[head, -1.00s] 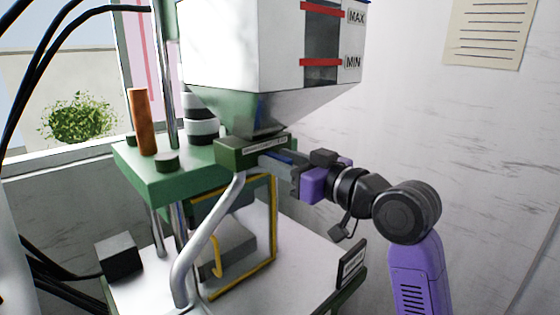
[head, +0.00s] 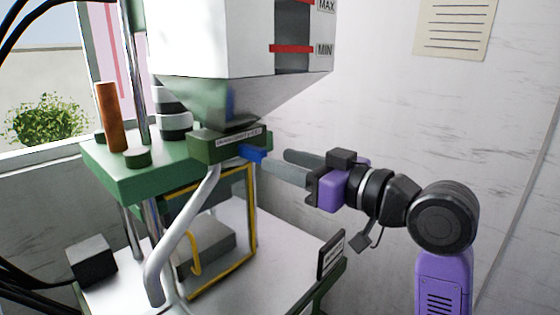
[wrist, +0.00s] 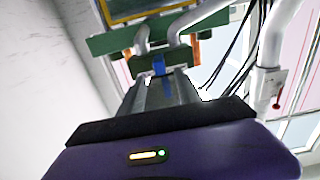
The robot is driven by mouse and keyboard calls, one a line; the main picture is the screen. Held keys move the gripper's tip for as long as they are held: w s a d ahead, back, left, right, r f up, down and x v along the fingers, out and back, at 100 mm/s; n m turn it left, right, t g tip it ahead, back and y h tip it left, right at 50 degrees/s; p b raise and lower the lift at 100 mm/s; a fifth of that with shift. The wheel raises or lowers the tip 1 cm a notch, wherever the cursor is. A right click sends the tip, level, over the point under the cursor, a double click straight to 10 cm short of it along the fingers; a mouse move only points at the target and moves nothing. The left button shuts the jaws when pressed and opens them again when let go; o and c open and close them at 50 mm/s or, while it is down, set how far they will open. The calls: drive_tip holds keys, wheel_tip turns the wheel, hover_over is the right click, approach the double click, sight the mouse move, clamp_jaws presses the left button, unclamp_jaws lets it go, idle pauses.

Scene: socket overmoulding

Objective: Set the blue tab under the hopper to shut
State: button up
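The blue tab (head: 253,154) sticks out a short way from the right end of the green block (head: 225,145) under the hopper (head: 235,95). My gripper (head: 275,160) is open, its two grey fingers pointing at the tab from the right, with the tips close to its outer end. In the wrist view, the tab (wrist: 158,65) is straight ahead, lined up with the gap between the fingers (wrist: 160,80). The fingers do not grip it. Whether a fingertip touches the tab I cannot tell.
A bent grey pipe (head: 180,235) runs down from beside the block. A green plate (head: 135,175) with an orange post (head: 109,117) is to the left. A yellow frame (head: 252,215) stands below. The wall right of the hopper leaves free room around my arm.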

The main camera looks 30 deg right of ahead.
drive_tip(key=shift+r, duration=0.1)
idle(0.3)
drive_tip(key=s+d+r+m+t+h, duration=0.1)
drive_tip(key=d+r+m+t+h, duration=0.3)
drive_tip(key=d+t, duration=0.1)
drive_tip(key=s+f+m+h, duration=0.2)
drive_tip(key=s+f+h, duration=0.15)
drive_tip(key=f, duration=0.35)
drive_tip(key=s+f+m+h, duration=0.3)
drive_tip(key=s+f, duration=0.1)
drive_tip(key=f, duration=0.3)
drive_tip(key=s+a+f+n+g+y, duration=0.1)
drive_tip(key=s+a+f+g, duration=0.1)
drive_tip(key=s+f, duration=0.5)
drive_tip(key=s+a+f+n+g+y, duration=0.2)
drive_tip(key=s+a+f, duration=0.3)
drive_tip(key=s+f, duration=0.3)
drive_tip(key=s+a+f+n+g+y, duration=0.2)
drive_tip(key=s+f, duration=0.5)
drive_tip(key=s, duration=0.7)
drive_tip(key=shift+s+a+f+g, duration=0.35)
drive_tip(key=shift+a+g, duration=0.35)
drive_tip(key=shift+a, duration=0.45)
drive_tip(key=shift+w, duration=0.1)
